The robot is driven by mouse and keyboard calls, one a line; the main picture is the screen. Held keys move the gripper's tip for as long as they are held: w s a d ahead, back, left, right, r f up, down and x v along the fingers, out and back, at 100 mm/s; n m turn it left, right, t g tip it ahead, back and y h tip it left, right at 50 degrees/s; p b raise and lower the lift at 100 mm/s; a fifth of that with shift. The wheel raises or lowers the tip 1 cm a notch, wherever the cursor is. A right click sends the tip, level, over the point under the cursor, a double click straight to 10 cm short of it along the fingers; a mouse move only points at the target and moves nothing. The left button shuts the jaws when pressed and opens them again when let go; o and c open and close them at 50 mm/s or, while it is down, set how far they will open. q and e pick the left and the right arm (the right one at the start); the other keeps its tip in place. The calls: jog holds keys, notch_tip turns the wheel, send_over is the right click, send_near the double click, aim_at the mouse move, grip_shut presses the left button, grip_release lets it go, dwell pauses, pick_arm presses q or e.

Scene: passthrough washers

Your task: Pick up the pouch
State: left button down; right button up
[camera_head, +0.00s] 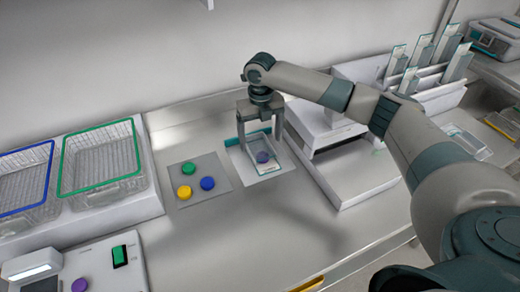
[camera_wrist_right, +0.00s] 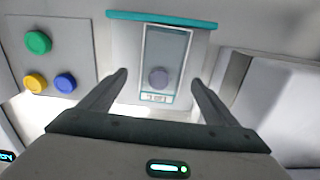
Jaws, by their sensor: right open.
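My left gripper is out of view.
Left of the pouch is a grey mat (camera_head: 213,167) with green, yellow and blue washers. Green-rimmed (camera_head: 100,128) and blue-rimmed (camera_head: 25,150) baskets stand farther left. A white machine (camera_head: 345,180) stands close on the right.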

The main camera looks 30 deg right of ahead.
aim_at(261, 150)
notch_tip(261, 150, down, 3)
jog(key=shift+s+d+p, duration=0.1)
jog(key=shift+d+p, duration=0.05)
jog(key=shift+p, duration=0.6)
jog(key=shift+f, duration=0.5)
jog(key=c, duration=1.1)
